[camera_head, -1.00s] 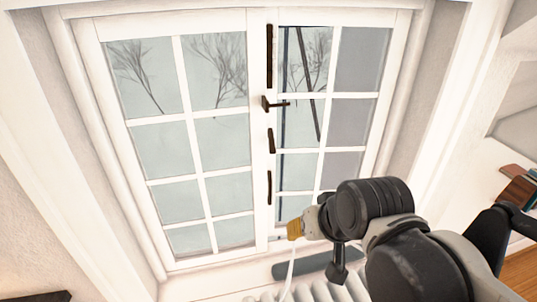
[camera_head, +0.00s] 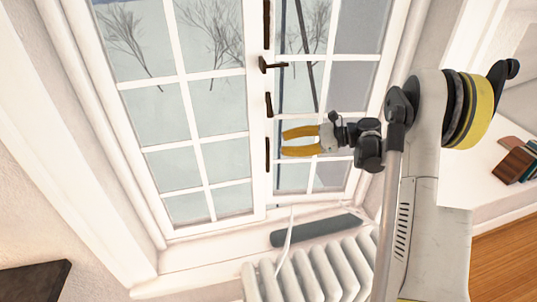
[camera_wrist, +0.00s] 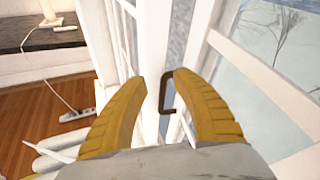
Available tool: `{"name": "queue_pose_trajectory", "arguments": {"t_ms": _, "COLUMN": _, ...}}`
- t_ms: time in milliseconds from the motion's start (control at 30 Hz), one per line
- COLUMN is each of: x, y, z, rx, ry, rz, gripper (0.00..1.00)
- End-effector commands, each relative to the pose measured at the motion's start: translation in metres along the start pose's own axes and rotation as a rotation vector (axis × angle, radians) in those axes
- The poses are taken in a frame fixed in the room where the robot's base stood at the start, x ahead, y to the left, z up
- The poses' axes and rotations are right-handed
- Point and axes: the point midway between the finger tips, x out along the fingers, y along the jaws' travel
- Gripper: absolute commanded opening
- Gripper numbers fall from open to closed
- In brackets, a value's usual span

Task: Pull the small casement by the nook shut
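The white double window (camera_head: 258,185) fills the middle of the head view, with two paned casements. Dark fittings sit along the middle where they meet: a lever latch (camera_head: 270,66) and, lower, a dark pull handle (camera_head: 267,155). My gripper (camera_head: 284,142), with yellow fingers, is open and points left at the lower pull handle, in front of the right casement (camera_head: 352,40). In the wrist view a dark C-shaped handle (camera_wrist: 164,92) on a white frame lies between the spread fingers, which do not visibly clamp it. How far the casement stands open is hard to tell.
A white radiator (camera_head: 330,270) stands below the sill, with a dark grey cushion-like strip (camera_head: 315,231) on the sill and a white cord (camera_head: 288,240). Books (camera_head: 513,163) lie on a white shelf at right. A wooden floor (camera_wrist: 50,110) shows in the wrist view.

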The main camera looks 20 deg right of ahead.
Motion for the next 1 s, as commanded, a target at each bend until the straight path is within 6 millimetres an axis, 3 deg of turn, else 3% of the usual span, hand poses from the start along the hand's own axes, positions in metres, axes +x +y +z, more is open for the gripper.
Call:
{"name": "queue_pose_trajectory", "arguments": {"t_ms": 33, "x": -0.006, "y": -0.004, "z": -0.021, "rx": 0.054, "ry": -0.052, "rz": -0.009, "gripper": 0.34}}
{"name": "queue_pose_trajectory", "arguments": {"t_ms": 100, "x": -0.015, "y": -0.004, "z": -0.042, "rx": 0.126, "ry": -0.127, "rz": -0.010, "gripper": 0.34}}
{"name": "queue_pose_trajectory", "arguments": {"t_ms": 200, "x": -0.025, "y": 0.000, "z": -0.064, "rx": 0.200, "ry": -0.209, "rz": -0.005, "gripper": 0.34}}
{"name": "queue_pose_trajectory", "arguments": {"t_ms": 333, "x": -0.032, "y": 0.005, "z": -0.080, "rx": 0.250, "ry": -0.269, "rz": 0.003, "gripper": 0.34}}
{"name": "queue_pose_trajectory", "arguments": {"t_ms": 533, "x": -0.020, "y": 0.007, "z": -0.080, "rx": 0.264, "ry": -0.286, "rz": 0.009, "gripper": 0.34}}
{"name": "queue_pose_trajectory", "arguments": {"t_ms": 1000, "x": 0.060, "y": 0.004, "z": -0.057, "rx": 0.263, "ry": -0.283, "rz": 0.007, "gripper": 0.34}}
